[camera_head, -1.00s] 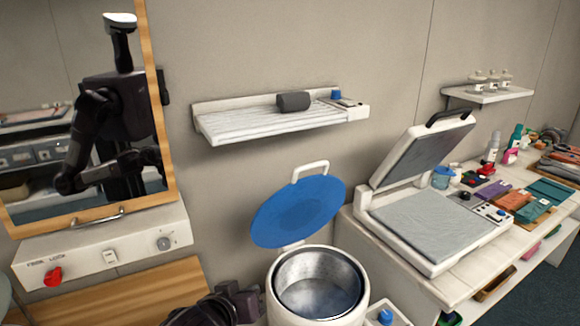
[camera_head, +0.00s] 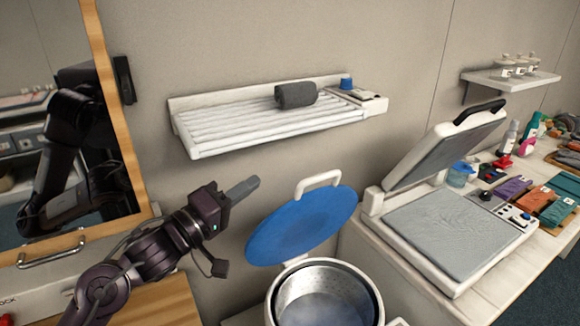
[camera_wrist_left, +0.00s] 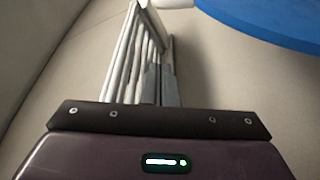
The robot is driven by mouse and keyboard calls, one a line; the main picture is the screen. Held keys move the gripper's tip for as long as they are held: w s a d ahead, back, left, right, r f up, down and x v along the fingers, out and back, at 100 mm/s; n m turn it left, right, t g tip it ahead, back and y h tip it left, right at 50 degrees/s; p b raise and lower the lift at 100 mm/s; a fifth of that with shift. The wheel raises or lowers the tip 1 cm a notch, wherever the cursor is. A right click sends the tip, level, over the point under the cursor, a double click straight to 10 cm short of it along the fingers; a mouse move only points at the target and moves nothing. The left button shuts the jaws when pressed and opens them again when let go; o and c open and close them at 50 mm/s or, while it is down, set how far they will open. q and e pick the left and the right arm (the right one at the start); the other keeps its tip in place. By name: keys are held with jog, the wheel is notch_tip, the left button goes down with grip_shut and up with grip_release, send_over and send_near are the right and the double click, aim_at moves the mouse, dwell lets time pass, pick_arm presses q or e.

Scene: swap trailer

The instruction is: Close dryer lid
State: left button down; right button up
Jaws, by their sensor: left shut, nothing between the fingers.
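The dryer is a white drum (camera_head: 372,287) with a metal bowl inside. Its round blue lid (camera_head: 300,226) stands open, tilted up behind the bowl, with a white loop handle (camera_head: 317,182) on its upper edge. My left gripper (camera_head: 245,188) is shut and empty, to the left of the lid and handle and apart from them in the picture. In the left wrist view the lid (camera_wrist_left: 280,20) shows at the upper right, and the closed grey fingers (camera_wrist_left: 163,84) point forward beside it. My right gripper is not in view.
A white slatted rack (camera_head: 240,127) with a dark roll (camera_head: 296,95) hangs on the wall above. A heat press (camera_head: 440,215) with its top raised stands on the table to the right. A wood-framed mirror (camera_head: 119,130) is at the left.

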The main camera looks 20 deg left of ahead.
pick_arm(q)
jog(key=r+p, duration=0.1)
jog(key=p, duration=0.3)
send_over(294, 201)
jog(key=w+a, duration=0.1)
jog(key=shift+a, duration=0.15)
jog(key=shift+s+d+f, duration=0.15)
jog(key=shift+s+d, duration=0.05)
jog(key=shift+d, duration=0.1)
jog(key=shift+s+d+f, duration=0.2)
jog(key=shift+s+d, duration=0.05)
jog(key=shift+s, duration=0.05)
jog(key=shift+f, duration=0.1)
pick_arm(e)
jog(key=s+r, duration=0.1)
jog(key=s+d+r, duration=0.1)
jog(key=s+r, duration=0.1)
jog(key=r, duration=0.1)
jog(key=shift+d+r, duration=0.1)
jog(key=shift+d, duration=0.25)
pick_arm(q)
jog(key=shift+d, duration=0.1)
